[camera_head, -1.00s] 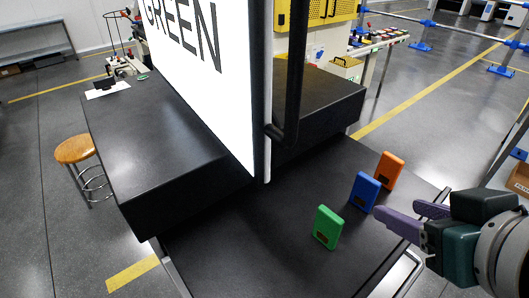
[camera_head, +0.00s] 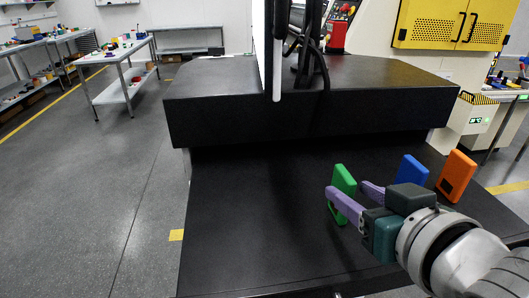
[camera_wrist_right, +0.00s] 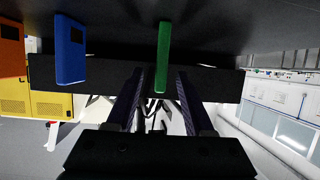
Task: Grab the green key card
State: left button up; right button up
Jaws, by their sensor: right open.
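The green key card (camera_head: 343,178) stands upright on the black table, its lower part partly hidden by my right gripper. My right gripper (camera_head: 347,189) is open, with its purple fingers reaching the card from the front right. In the right wrist view the green card (camera_wrist_right: 162,55) shows edge-on in the gap between the two fingertips (camera_wrist_right: 159,74). Space shows on both sides of it, and the jaws are not shut on it. My left gripper is in neither view.
A blue card (camera_head: 411,171) and an orange card (camera_head: 456,176) stand upright to the right of the green one, the blue partly behind my gripper. A raised black block (camera_head: 310,115) with an edge-on panel lies behind. The table's left part (camera_head: 240,220) is clear.

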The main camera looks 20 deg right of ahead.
aim_at(334, 179)
jog(key=x, duration=0.6)
jog(key=shift+w, duration=0.35)
grip_shut()
dwell(0.3)
